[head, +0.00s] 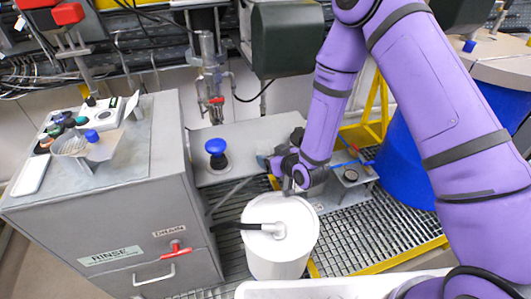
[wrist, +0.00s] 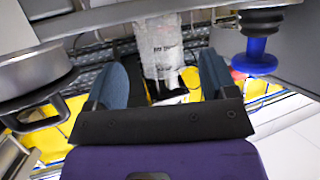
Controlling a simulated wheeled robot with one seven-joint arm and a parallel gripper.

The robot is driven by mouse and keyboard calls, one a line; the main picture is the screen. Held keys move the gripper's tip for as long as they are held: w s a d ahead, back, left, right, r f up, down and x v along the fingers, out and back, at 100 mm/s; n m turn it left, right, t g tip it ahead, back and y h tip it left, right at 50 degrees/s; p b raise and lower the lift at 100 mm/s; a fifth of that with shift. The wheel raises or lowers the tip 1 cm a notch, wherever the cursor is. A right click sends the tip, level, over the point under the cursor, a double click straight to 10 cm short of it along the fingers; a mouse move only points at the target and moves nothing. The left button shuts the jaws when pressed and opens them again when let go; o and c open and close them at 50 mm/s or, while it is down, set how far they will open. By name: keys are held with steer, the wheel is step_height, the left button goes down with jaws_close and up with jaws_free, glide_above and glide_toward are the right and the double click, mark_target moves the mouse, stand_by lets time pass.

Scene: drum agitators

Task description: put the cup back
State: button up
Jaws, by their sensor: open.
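A pale, translucent cup-like vessel (head: 70,143) stands on top of the grey cabinet (head: 170,120) at the left in the head view. My gripper (head: 270,163) is well to its right, just behind the white bucket and beside the grey ledge. In the wrist view my gripper (wrist: 160,85) has its two blue-grey fingers spread wide. A translucent, wrinkled-looking piece with dark print (wrist: 162,45) shows beyond the gap. I cannot tell what it is, and neither finger visibly grips it.
A white bucket (head: 268,255) with a black-handled pipe stands below my gripper. A blue knob (head: 216,147) stands on the ledge and shows close by in the wrist view (wrist: 257,58). A round metal part (wrist: 30,75) is near the left finger. A blue drum (head: 405,150) stands right.

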steer(key=v, duration=0.7)
steer(key=d+r+m+g+h, duration=0.1)
steer(key=d+r+h, duration=0.1)
steer(key=d+r, duration=0.45)
steer(key=s+d+r+m+h, duration=0.1)
steer(key=d+r+h, duration=0.15)
steer(key=r, duration=0.75)
steer(key=d+r+m+g+h, duration=0.1)
steer(key=d+r, duration=0.4)
steer(key=r, duration=0.3)
steer(key=s+d+r+m+g, duration=0.1)
steer(key=s+d+r, duration=0.2)
steer(key=s, duration=0.5)
steer(key=s+d+r+m+g+h, duration=0.1)
steer(key=s+d+r, duration=0.2)
steer(key=s+r, duration=0.3)
steer(key=s+d+r+m+g+h, duration=0.1)
steer(key=s+d+r+g, duration=0.1)
steer(key=s, duration=0.8)
step_height(320, 180, up, 2)
steer(key=shift+d+r+m, duration=0.15)
steer(key=shift+d+m, duration=0.25)
steer(key=shift+d, duration=0.05)
steer(key=shift+a, duration=0.15)
